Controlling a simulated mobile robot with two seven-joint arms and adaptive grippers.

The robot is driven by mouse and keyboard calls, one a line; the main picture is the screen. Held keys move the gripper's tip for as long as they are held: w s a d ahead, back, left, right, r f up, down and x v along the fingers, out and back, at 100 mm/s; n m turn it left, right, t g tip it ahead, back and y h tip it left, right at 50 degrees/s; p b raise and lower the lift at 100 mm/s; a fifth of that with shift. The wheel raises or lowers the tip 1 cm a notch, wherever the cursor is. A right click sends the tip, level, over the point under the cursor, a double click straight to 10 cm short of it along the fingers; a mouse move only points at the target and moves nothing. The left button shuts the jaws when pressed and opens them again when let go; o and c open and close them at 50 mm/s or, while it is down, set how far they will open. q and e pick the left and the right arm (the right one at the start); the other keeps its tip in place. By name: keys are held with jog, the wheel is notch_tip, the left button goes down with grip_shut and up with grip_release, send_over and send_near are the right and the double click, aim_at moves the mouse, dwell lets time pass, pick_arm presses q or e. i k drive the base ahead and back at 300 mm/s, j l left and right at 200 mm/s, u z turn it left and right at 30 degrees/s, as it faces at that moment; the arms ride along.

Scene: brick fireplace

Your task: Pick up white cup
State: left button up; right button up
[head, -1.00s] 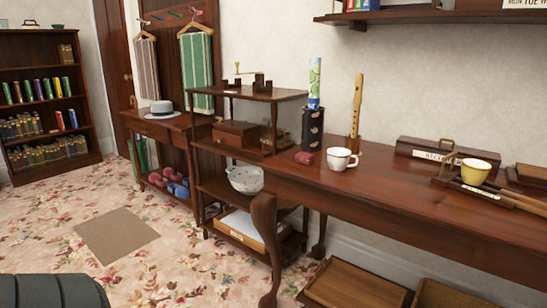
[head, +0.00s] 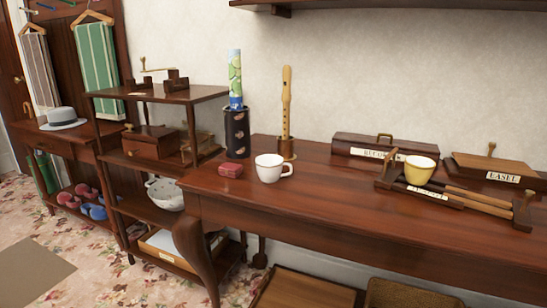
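A white cup (head: 270,168) stands upright on the dark wooden table (head: 330,205), near its left end. Its handle points right. A recorder on a wooden stand (head: 286,110) stands behind the cup. Neither of my grippers shows in the head view.
A yellow cup (head: 419,169) sits by a wooden rack at the table's right. A long labelled box (head: 370,147) lies at the back. A dark cylinder (head: 237,134) with a rolled poster stands at the left. The tabletop in front of the white cup is clear.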

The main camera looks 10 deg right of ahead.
aim_at(269, 166)
jog(key=i+l, duration=0.2)
jog(key=i, duration=0.2)
jog(key=i+l, duration=0.2)
jog(key=i, duration=0.2)
jog(key=z, duration=0.55)
jog(key=j+z, duration=0.15)
jog(key=z, duration=0.25)
jog(key=k+j+z, duration=0.1)
jog(key=z, duration=0.25)
jog(key=j+z, duration=0.15)
jog(key=z, duration=0.25)
jog(key=k+j+z, duration=0.1)
jog(key=z, duration=0.25)
jog(key=k, duration=0.05)
